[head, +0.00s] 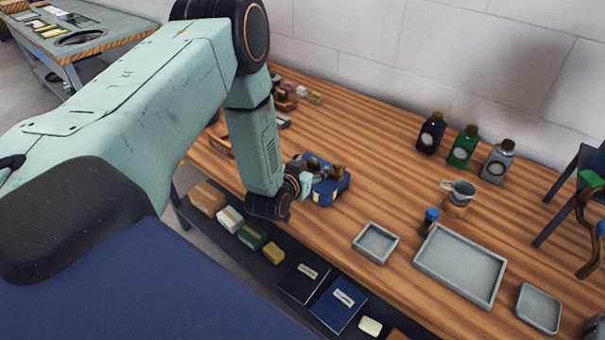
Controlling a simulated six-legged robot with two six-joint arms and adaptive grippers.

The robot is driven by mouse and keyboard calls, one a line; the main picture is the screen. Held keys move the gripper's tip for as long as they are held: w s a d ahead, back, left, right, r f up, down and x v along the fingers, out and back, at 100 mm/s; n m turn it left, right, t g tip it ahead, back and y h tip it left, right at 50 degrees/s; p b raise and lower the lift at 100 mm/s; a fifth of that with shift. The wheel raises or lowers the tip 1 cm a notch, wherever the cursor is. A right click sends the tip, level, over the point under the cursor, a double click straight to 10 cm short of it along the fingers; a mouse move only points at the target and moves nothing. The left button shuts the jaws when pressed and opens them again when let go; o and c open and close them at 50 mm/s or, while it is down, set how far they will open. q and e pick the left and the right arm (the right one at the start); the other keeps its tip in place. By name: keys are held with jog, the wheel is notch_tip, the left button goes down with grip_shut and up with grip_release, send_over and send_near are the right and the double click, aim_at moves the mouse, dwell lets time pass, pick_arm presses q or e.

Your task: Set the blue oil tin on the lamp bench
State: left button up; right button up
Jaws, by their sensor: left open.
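My left arm reaches in from the left over a wooden-topped bench (400,135). Its left gripper (322,177) is open, low over the bench at a blue box-like thing (331,187) with brown and dark parts on top. The gripper partly hides this thing, and I cannot tell whether they touch. I cannot tell which blue thing is the oil tin. A second bench (105,42) stands at the far left. No label shows which is the lamp bench.
Three bottles (464,147) stand near the wall. A grey mug (459,189) sits nearby. Grey trays (460,264) lie at the bench's right front. Books (338,302) and small boxes (252,236) line a lower dark ledge. Dark legs (560,200) stand at the right edge.

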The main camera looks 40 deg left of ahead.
pick_arm(q)
jog(key=v, duration=1.1)
jog(key=s+d+f+m+g+h, duration=0.1)
jog(key=s+d+f+g, duration=0.35)
jog(key=s+f, duration=0.2)
jog(key=s+d+f+g+h, duration=0.25)
jog(key=s+d+f, duration=0.25)
jog(key=s, duration=0.3)
jog(key=s+d+f+g, duration=0.1)
jog(key=s+g, duration=0.5)
jog(key=s, duration=0.7)
jog(key=shift+s+d+f+m+y, duration=0.35)
jog(key=shift+f+y, duration=0.1)
jog(key=shift+f, duration=0.1)
jog(key=shift+d, duration=0.15)
jog(key=shift+w, duration=0.1)
